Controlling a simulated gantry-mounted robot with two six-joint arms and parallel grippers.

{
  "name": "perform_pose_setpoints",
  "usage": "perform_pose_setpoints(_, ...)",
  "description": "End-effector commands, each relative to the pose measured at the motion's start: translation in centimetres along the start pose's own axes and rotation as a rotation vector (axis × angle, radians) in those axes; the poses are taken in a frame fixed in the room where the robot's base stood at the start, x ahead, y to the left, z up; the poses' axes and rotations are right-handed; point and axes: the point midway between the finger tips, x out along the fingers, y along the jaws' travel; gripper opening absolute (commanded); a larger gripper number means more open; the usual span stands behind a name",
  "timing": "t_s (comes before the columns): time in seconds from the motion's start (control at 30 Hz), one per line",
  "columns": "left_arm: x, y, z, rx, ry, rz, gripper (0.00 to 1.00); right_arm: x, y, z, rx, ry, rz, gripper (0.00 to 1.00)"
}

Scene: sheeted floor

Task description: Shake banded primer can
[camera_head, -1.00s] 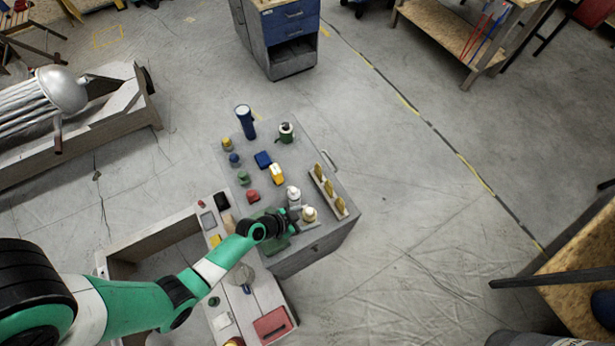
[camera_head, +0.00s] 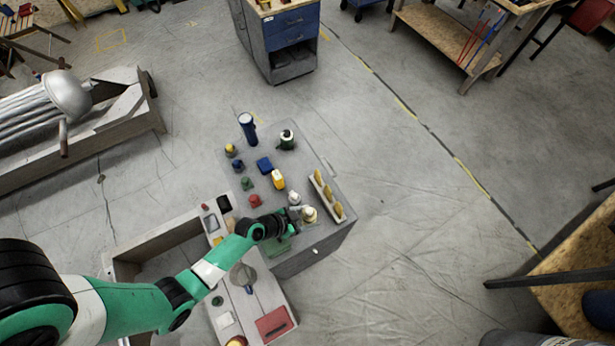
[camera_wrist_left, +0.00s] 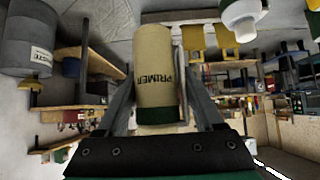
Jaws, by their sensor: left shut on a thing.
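The tan primer can (camera_wrist_left: 153,60), with "PRIMER" lettering and a dark green band at its near end, stands between the fingers of my left gripper (camera_wrist_left: 153,100) in the left wrist view. The fingers are shut on it. In the head view my left gripper (camera_head: 292,222) is over the near end of a grey cabinet top (camera_head: 318,180). A cream-topped container (camera_head: 309,214) shows right beside its fingers; I cannot tell from there whether this is the held can. My right gripper is not in view.
A white bottle (camera_head: 294,198) stands close to the gripper. A rack with yellow pieces (camera_head: 327,195) is on its right.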

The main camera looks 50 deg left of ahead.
Motion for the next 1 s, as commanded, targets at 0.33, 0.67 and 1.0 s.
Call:
perform_pose_setpoints(0.33, -3.8, 0.0, -4.7, -0.001, 0.003, -0.001, 0.49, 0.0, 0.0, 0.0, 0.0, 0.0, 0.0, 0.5)
perform_pose_setpoints(0.67, -3.7, -0.2, -4.9, 0.01, 0.024, -0.009, 0.49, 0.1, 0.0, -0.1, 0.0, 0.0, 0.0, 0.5)
perform_pose_setpoints(1.0, 0.1, -0.2, -0.3, 0.002, 0.01, -0.004, 0.49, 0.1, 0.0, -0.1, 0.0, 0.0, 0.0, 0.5)
